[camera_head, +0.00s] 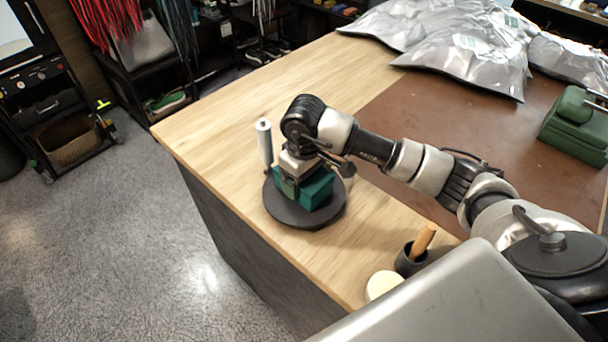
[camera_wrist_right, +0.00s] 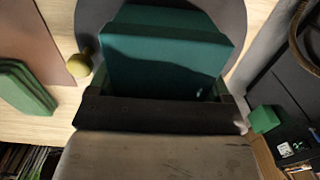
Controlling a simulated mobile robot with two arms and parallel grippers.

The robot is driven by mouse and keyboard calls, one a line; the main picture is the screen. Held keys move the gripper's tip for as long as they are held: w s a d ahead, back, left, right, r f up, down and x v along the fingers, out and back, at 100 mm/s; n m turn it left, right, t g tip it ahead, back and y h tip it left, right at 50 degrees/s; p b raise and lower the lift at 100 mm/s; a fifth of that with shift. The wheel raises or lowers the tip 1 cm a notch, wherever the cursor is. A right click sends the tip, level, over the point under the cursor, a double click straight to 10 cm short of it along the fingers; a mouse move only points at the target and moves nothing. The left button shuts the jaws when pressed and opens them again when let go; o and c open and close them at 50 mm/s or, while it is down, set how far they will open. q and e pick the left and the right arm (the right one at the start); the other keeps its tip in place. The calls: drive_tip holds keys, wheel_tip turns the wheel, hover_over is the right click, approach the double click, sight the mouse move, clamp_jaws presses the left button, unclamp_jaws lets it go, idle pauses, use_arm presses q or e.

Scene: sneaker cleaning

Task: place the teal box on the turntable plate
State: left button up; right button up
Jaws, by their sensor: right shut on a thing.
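The teal box (camera_head: 316,189) is at the dark round turntable plate (camera_head: 308,216), over its middle. I cannot tell whether the box rests on the plate or hangs just above it. My right gripper (camera_head: 291,184) points down and is shut on the box. In the right wrist view the teal box (camera_wrist_right: 165,62) lies right at my gripper (camera_wrist_right: 160,110), with the grey plate (camera_wrist_right: 235,22) behind it. The fingertips are partly hidden by the box and the gripper body. My left gripper is not in view.
A white roller-like cylinder (camera_head: 264,143) stands behind the plate. A dark cup with a wooden handle (camera_head: 411,258) and a cream round piece (camera_head: 383,285) are at the table's front edge. Silver bags (camera_head: 465,50) and a green device (camera_head: 577,125) lie farther right.

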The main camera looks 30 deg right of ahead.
drive_tip(key=shift+f+b, duration=0.2)
drive_tip(key=shift+b, duration=0.1)
drive_tip(key=o, duration=0.9)
drive_tip(key=shift+r, duration=0.1)
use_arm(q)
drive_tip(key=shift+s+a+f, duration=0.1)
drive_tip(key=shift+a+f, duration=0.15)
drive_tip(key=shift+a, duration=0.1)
use_arm(e)
drive_tip(key=shift+o, duration=0.2)
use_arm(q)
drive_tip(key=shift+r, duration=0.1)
use_arm(e)
drive_tip(key=shift+r, duration=0.1)
drive_tip(key=shift+r+p, duration=0.2)
drive_tip(key=shift+p, duration=0.15)
wheel_tip(320, 180, up, 11)
drive_tip(key=b, duration=0.3)
drive_tip(key=shift+f, duration=0.15)
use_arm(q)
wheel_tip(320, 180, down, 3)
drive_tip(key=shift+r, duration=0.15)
use_arm(e)
drive_tip(key=shift+r, duration=0.5)
